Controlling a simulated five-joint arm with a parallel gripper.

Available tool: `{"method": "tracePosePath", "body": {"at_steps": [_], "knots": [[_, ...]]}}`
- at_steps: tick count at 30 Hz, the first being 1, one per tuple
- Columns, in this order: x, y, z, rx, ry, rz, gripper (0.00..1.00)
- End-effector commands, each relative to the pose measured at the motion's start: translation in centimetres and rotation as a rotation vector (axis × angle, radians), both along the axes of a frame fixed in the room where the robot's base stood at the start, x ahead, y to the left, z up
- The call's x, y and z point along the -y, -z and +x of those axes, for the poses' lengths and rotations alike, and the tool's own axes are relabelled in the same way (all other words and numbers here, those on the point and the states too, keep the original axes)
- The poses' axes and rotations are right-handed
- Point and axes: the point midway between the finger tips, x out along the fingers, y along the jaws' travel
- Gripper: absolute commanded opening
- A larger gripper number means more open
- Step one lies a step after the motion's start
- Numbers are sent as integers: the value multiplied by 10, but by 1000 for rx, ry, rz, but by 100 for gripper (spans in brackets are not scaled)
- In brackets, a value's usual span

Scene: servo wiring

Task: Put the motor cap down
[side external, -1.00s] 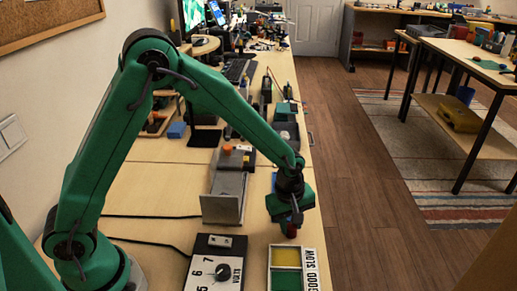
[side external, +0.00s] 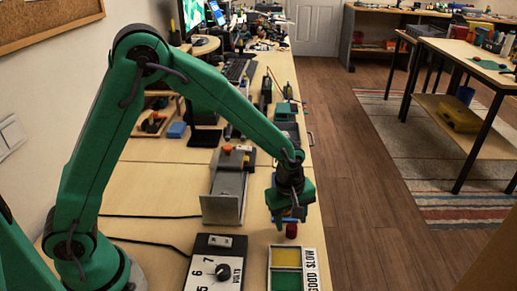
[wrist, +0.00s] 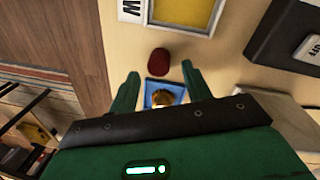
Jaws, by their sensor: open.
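The motor cap appears to be the dark red piece (side external: 291,231), which sits on the table just behind the two-compartment tray. In the wrist view the cap (wrist: 159,61) lies just past my fingertips, with bare table around it. My gripper (side external: 289,217) is open and empty above and behind the cap; in the wrist view its green fingers (wrist: 161,74) are spread apart. A blue part (wrist: 152,102) with a gold-coloured piece (wrist: 162,98) shows between the fingers, partly hidden by my gripper.
The tray (side external: 286,268) has a yellow and a green compartment and a lettered label. A black and white dial box (side external: 206,272) stands to its left. A grey metal bracket (side external: 222,206) stands left of my gripper. The table's right edge is close by.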

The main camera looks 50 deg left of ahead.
Motion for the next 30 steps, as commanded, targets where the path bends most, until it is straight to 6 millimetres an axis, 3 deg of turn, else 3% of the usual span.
{"method": "tracePosePath", "body": {"at_steps": [18,30], "knots": [[-3,-90,-8,3,0,-1,49],[-3,-102,-10,0,0,0,49]]}}
